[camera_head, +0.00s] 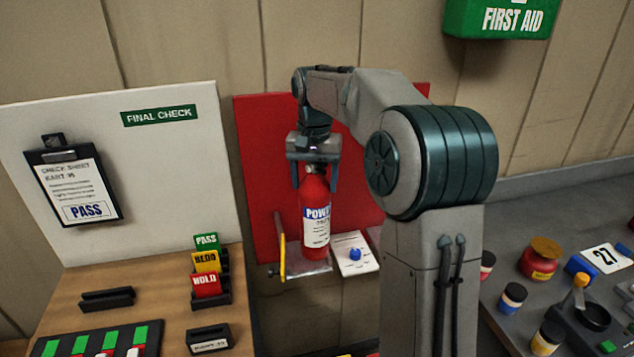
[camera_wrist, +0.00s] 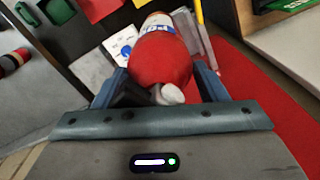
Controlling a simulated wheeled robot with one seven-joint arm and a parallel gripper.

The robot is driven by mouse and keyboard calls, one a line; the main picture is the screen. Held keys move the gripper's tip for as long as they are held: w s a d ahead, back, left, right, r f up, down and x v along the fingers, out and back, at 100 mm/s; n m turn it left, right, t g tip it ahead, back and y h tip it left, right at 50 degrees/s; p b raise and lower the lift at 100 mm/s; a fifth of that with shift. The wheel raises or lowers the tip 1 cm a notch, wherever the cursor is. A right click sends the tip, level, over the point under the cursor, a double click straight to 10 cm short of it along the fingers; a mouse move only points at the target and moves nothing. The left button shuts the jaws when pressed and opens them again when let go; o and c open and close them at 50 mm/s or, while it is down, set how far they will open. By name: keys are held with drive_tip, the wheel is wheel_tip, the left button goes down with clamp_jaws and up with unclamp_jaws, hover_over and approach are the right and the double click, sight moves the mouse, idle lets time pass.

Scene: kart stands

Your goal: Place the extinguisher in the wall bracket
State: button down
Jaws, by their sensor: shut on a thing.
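The red extinguisher (camera_head: 315,212) with a white and blue label hangs upright in my gripper (camera_head: 315,172) in the head view, in front of the red wall board (camera_head: 262,150). My gripper is shut on its top. The wrist view shows the red extinguisher body (camera_wrist: 162,62) between the two blue fingers (camera_wrist: 158,88). The wall bracket (camera_head: 305,268) appears as a grey shelf-like piece with a yellow strap or lever (camera_head: 282,245) at its left, just under the extinguisher. I cannot tell whether the extinguisher's base touches it.
A white card with a blue knob (camera_head: 355,254) sits right of the bracket. A wooden desk with tag holders (camera_head: 210,285) is at left. A dark bench with jars (camera_head: 540,258) is at right. A green first aid box (camera_head: 500,18) hangs above.

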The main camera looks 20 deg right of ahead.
drive_tip(key=w+a+f+p, duration=0.1)
drive_tip(key=w+f+p, duration=0.2)
drive_tip(key=w+f, duration=0.3)
drive_tip(key=shift+w+f, duration=0.3)
drive_tip(key=shift+f, duration=0.75)
drive_tip(key=shift+c, duration=1.3)
unclamp_jaws()
